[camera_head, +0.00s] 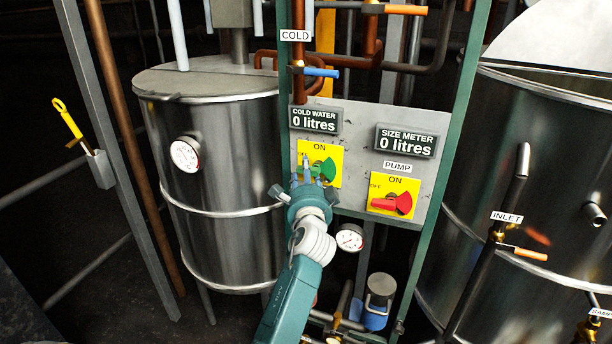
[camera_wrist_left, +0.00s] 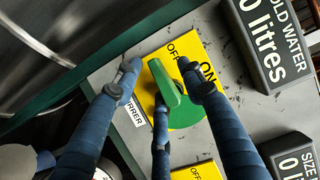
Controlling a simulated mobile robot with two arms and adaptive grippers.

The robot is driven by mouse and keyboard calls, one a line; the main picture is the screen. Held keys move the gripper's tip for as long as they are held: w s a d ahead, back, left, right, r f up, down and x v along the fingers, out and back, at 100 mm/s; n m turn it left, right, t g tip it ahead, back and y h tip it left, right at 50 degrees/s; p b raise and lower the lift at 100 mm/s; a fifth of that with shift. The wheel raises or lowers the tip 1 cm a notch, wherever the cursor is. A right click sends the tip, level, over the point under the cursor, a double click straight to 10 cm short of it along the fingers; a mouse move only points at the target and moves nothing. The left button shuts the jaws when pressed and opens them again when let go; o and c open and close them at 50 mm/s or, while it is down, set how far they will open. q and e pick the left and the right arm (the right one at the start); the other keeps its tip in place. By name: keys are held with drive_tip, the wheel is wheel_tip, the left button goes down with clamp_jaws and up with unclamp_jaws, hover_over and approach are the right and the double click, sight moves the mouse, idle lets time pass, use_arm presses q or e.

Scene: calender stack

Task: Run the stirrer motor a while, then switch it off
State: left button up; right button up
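The stirrer switch is a green knob (camera_head: 325,168) on a yellow plate with ON at its top and OFF at its left. It also shows in the left wrist view (camera_wrist_left: 170,85), where its raised handle points to the OFF side. A partly covered label (camera_wrist_left: 132,113) beside it ends in "RRER". My left gripper (camera_head: 308,180) is in front of the plate and partly hides the knob. In the wrist view its fingers (camera_wrist_left: 158,80) are spread around the handle, with gaps visible beside it; contact is unclear. My right gripper is not in view.
A red pump knob (camera_head: 392,204) is close to the right, its handle toward OFF. The cold water display (camera_head: 315,119) and size meter display (camera_head: 406,141) read 0 litres. Steel tanks stand left (camera_head: 225,160) and right (camera_head: 530,130). A green frame post (camera_head: 452,130) edges the panel.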

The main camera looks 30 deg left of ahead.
use_arm(q)
drive_tip(key=shift+f, duration=0.1)
drive_tip(key=v, duration=1.2)
